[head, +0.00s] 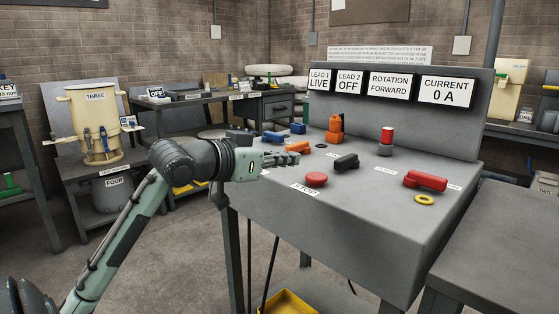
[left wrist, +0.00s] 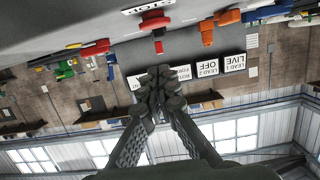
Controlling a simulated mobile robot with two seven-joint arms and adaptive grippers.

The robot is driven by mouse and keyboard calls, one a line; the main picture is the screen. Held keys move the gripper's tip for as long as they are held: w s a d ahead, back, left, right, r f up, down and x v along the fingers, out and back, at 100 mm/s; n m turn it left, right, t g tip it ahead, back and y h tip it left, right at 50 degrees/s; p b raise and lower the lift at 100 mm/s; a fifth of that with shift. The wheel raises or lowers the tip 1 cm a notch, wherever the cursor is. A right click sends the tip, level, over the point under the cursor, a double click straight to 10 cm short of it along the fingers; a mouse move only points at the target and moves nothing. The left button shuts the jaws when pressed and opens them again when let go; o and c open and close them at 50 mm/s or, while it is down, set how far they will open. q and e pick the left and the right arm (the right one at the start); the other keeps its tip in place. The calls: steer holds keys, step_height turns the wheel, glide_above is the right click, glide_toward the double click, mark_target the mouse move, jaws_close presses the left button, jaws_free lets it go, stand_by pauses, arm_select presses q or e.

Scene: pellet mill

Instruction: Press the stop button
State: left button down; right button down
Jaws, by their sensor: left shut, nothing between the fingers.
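The stop button is a red round dome (head: 316,179) on the grey console top (head: 340,215), behind a white STOP label (head: 305,189). In the left wrist view, which is upside down, the red button (left wrist: 155,21) shows at the top centre beside its label. My left gripper (head: 292,158) is shut and empty, pointing right over the console's left part. In the head picture its tips are a little up and left of the button and look apart from it. Their height above the surface is hard to judge. My right gripper is not in view.
A black handle (head: 346,162), a red handle (head: 425,181), a yellow ring (head: 424,199), a red-topped lamp (head: 387,136) and orange and blue controls stand on the console. Its back panel carries signs such as LEAD 1 LIVE (head: 319,80) and CURRENT 0 A (head: 446,91).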

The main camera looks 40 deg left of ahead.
arm_select(q)
steer(key=shift+v, duration=1.1)
steer(key=a+f+g, duration=0.1)
steer(key=f, duration=0.4)
steer(key=w+f+n+g, duration=0.1)
steer(key=f, duration=0.4)
steer(key=w+a+f+y, duration=0.1)
steer(key=f, duration=0.4)
steer(key=shift+w+a+n+g, duration=0.1)
steer(key=shift+a+n+g, duration=0.2)
steer(key=shift+a+g, duration=0.1)
steer(key=s+d+f+g+y, duration=0.1)
steer(key=s+f+g, duration=0.1)
steer(key=f, duration=0.7)
steer(key=s+f+g, duration=0.1)
steer(key=f+g, duration=0.1)
steer(key=f, duration=0.8)
steer(key=s+d+f+g, duration=0.2)
steer(key=s+d+f, duration=0.2)
steer(key=s+f, duration=0.2)
steer(key=s+d+f+m+g, duration=0.1)
steer(key=s+d+f, duration=0.4)
steer(key=f, duration=0.6)
steer(key=s+d+f+m+g, duration=0.1)
steer(key=s+d+f+g, duration=0.1)
steer(key=s+d+f, duration=0.2)
step_height(320, 180, down, 5)
steer(key=s, duration=0.3)
steer(key=shift+d+g, duration=0.3)
